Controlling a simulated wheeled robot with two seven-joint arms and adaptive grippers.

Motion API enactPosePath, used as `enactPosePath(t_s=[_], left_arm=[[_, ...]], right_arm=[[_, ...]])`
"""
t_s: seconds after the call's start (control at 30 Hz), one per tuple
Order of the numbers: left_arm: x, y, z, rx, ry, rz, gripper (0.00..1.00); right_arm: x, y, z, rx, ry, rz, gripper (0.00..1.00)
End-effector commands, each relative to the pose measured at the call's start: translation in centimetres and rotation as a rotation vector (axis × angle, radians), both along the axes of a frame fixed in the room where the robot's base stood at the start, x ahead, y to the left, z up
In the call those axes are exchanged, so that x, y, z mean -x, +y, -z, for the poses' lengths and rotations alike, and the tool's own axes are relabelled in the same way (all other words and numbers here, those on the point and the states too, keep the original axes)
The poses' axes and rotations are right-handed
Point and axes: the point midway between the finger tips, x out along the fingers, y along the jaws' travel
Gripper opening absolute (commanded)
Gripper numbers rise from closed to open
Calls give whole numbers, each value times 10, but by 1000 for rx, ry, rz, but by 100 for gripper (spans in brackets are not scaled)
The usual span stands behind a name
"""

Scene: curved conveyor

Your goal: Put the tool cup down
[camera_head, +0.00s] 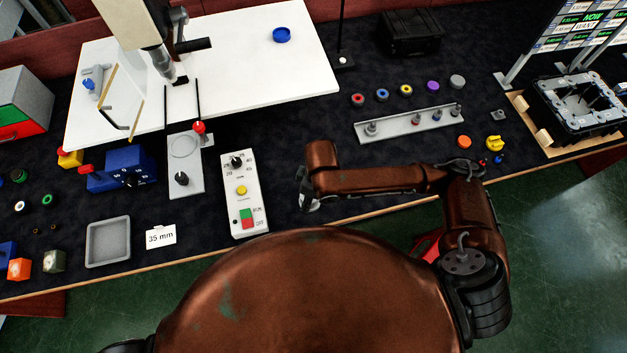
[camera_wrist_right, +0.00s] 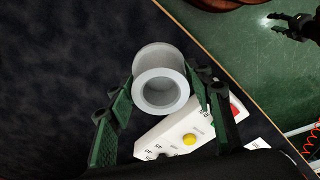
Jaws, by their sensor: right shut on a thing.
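The tool cup (camera_wrist_right: 161,82) is a light grey, hollow round cup. In the right wrist view its open end faces the camera and its inside looks empty. My right gripper (camera_wrist_right: 160,98) is shut on it, with one green finger on each side. In the head view my right arm reaches left over the table's front part, and the wrist mostly hides the gripper (camera_head: 309,200). A dark gripper, seemingly my left one (camera_wrist_right: 286,25), shows small over the floor in the right wrist view; its jaws are unclear.
A white control box (camera_head: 243,194) with a yellow button stands left of my right gripper. A grey tray (camera_head: 108,262) and a 35 mm card (camera_head: 161,237) lie farther left. A grey rail with pegs (camera_head: 409,125) lies behind my arm. Dark tabletop (camera_head: 310,120) is clear between them.

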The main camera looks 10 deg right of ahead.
Motion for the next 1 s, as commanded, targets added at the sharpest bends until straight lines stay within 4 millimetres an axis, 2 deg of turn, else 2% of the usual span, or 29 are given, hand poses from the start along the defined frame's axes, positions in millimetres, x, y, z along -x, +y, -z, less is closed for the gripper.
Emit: enactPosePath(t_s=[0.03, 0.23, 0.43, 0.53, 0.77, 1.0], left_arm=[[1, 0, 2, 0, 2, 0, 40], [4, 1, 7, -1, 6, 0, 40], [7, 1, 14, -1, 10, -1, 40], [8, 1, 15, -1, 12, -1, 40], [9, 1, 17, -2, 13, -1, 40], [10, 1, 22, -2, 15, -1, 40]], right_arm=[[-11, -8, 7, 3, -1, 8, 16], [-51, -35, 28, 3, -1, 7, 16], [-76, -52, 62, 1, 0, 5, 16], [-84, -57, 73, 0, 0, 4, 16], [-92, -62, 83, 0, -1, 3, 16], [-94, -64, 116, 0, 2, 2, 16]])
